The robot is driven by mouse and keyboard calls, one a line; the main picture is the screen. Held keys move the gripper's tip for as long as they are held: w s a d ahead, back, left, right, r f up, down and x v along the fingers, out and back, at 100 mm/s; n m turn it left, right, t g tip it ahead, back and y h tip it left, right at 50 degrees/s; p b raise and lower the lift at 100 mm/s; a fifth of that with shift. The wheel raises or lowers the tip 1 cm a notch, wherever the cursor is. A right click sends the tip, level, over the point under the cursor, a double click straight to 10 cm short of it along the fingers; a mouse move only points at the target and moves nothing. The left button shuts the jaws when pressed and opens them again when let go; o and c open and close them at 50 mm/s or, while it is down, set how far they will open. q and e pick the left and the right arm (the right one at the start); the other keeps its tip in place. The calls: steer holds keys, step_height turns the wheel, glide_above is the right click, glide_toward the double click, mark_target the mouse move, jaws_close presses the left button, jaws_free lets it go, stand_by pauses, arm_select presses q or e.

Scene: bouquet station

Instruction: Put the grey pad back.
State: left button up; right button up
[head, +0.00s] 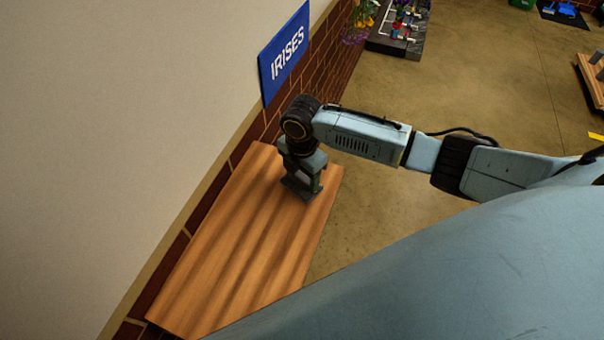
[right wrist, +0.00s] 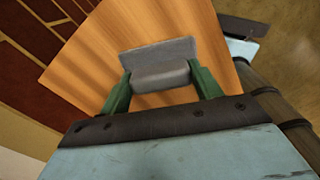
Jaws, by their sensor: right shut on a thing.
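The grey pad (right wrist: 160,76) is between the green fingers of my right gripper (right wrist: 163,88) in the right wrist view. It has a raised block and a flat plate beyond it. The gripper is shut on the block. In the head view my right gripper (head: 303,176) points down at the far end of the wooden table (head: 235,240), with the pad (head: 299,190) low between its fingers. The pad is at or just above the wood; I cannot tell whether it touches. My left gripper is not in view.
A blue IRISES sign (head: 284,52) hangs on the wall behind the table. The rest of the tabletop is bare. A dark tray of flowers (head: 396,44) stands farther back, and a wooden surface (head: 592,80) shows at the right edge.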

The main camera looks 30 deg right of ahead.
mark_target(302, 174)
steer(key=o, duration=0.9)
steer(key=shift+f, duration=0.1)
step_height(302, 174, up, 12)
steer(key=shift+r+p, duration=0.1)
steer(key=shift+p, duration=0.7)
